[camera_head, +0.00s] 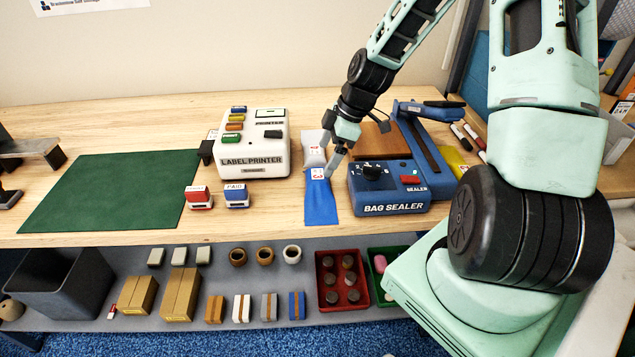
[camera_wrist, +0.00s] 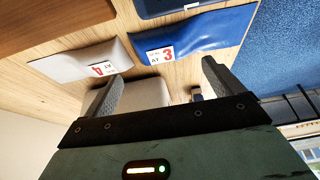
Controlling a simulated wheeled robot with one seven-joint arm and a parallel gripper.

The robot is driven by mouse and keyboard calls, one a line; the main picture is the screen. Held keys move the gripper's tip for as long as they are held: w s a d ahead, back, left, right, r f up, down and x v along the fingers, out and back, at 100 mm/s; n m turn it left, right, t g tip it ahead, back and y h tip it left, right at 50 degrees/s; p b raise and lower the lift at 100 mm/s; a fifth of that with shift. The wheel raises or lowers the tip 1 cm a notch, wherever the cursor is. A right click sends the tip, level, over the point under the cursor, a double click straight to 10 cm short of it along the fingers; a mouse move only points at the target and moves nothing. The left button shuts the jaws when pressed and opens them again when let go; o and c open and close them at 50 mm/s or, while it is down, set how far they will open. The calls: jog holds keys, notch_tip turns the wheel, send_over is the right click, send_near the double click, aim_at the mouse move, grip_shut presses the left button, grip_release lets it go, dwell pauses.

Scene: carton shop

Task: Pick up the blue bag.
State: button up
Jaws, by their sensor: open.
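The blue bag (camera_head: 320,205) lies flat on the wooden table between the label printer and the bag sealer. It bears a white label with a red 3, and it also shows in the wrist view (camera_wrist: 205,35). A grey-white bag (camera_head: 314,150) with a similar label lies just behind it. My gripper (camera_head: 331,160) is above the bags, near the label end of the blue bag, and partly covers them in the head view. In the wrist view its two fingers (camera_wrist: 160,88) are spread apart with nothing held between them, and both bags lie beyond the fingertips.
The label printer (camera_head: 253,152) stands left of the bags, and the blue bag sealer (camera_head: 390,199) stands close on the right. Two stamps (camera_head: 199,198) sit at the front left. A green mat (camera_head: 105,193) covers the left part. A lower shelf (camera_head: 335,255) holds boxes and trays.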

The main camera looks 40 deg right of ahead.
aim_at(318, 175)
jog(key=shift+s+p+x, duration=0.1)
jog(key=shift+p+x, duration=0.25)
jog(key=shift+x, duration=1.25)
jog(key=shift+s+p+x, duration=0.15)
jog(key=shift+p+x, duration=0.15)
jog(key=shift+x, duration=1.25)
jog(key=c, duration=1.1)
